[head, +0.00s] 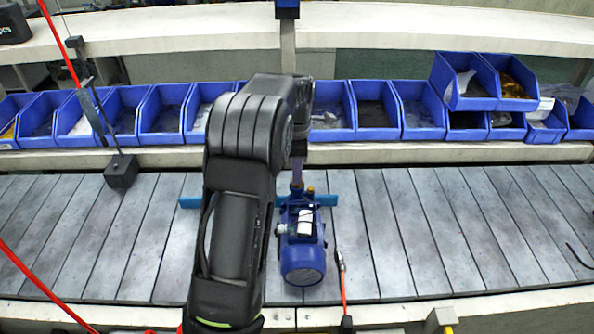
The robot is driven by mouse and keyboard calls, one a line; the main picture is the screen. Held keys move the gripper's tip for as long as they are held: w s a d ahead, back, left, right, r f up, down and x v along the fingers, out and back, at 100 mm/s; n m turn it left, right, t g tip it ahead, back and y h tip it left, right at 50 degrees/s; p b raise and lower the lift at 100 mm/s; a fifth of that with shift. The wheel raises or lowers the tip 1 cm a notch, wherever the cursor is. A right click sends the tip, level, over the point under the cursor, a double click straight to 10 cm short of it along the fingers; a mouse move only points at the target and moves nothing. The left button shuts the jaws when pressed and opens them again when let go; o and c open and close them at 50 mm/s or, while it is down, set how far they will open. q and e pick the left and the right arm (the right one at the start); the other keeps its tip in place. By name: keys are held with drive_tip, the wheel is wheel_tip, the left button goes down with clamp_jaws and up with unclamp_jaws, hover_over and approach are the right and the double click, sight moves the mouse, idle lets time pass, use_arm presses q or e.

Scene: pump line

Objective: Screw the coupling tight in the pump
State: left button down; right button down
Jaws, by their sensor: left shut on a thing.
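The blue pump (302,258) lies on the grey slatted conveyor, its round end towards me and a pale box with a label on its top. At its far end is a brass-coloured fitting, which I take for the coupling (297,186). My left arm reaches up from the bottom of the head view and bends down over the pump's far end. My left gripper (298,168) is shut there, just above the pump, at the coupling. The fingers are small and partly hidden by the arm, so the exact grip is unclear. My right gripper is not in view.
A blue bar (328,200) lies behind the pump. Blue bins (422,112) line the shelf behind the conveyor. The conveyor's right side is mostly clear.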

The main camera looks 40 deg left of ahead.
use_arm(q)
drive_tip(key=shift+m, duration=1.7)
drive_tip(key=m, duration=0.3)
drive_tip(key=shift+m, duration=0.3)
drive_tip(key=c, duration=1.3)
unclamp_jaws()
drive_tip(key=shift+c, duration=0.2)
drive_tip(key=shift+n, duration=1.8)
